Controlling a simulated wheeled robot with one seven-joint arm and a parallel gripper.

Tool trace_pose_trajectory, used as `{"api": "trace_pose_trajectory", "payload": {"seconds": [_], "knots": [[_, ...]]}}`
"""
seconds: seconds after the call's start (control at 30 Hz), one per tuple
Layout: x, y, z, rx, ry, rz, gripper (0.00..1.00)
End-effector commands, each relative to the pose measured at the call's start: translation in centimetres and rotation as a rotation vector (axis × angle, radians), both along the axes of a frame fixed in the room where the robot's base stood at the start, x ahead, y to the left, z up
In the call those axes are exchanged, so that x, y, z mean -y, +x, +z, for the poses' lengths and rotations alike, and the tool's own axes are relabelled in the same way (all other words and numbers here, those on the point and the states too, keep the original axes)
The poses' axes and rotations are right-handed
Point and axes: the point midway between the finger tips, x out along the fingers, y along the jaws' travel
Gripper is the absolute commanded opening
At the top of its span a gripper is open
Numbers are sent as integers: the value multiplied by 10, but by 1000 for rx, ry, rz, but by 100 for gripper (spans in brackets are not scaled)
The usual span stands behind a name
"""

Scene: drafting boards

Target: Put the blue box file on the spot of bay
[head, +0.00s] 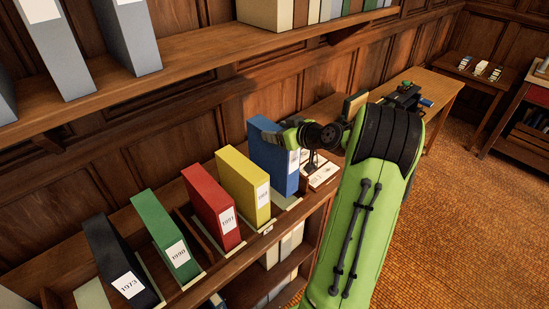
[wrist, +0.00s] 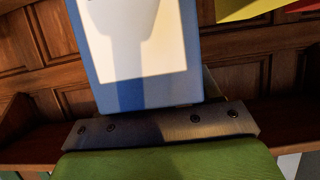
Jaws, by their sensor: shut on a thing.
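The blue box file (head: 268,155) stands upright at the right end of the row of files, its white label facing the front. My gripper (head: 307,162) is at its front right side, shut on it; the fingertips are mostly hidden by my arm. In the wrist view the blue box file (wrist: 140,97) and its label fill the upper middle, just beyond my gripper's dark bar (wrist: 160,125). A pale strip (head: 287,203) lies on the shelf below the file. I cannot tell whether the file's base touches the shelf.
Left of it stand a yellow file (head: 240,180), a red file (head: 208,200), a green file (head: 160,228) and a black file (head: 112,250), with low dividers between bays. An upper shelf (head: 170,65) with grey files overhangs behind. Open floor (head: 480,210) lies to the right.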

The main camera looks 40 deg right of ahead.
Motion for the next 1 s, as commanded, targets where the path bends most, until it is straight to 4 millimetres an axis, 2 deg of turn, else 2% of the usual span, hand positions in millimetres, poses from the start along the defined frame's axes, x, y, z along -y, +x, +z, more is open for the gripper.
{"api": "trace_pose_trajectory", "payload": {"seconds": [0.3, 0.7, 0.73, 0.87, 1.0], "knots": [[-1, 1, -46, 5, 1, 2, 0], [0, 1, -53, 7, -4, 2, 0], [0, 0, -55, 1, -2, 1, 66], [0, 0, -54, 1, -2, 1, 86], [0, 0, -54, 1, -2, 1, 88]]}}
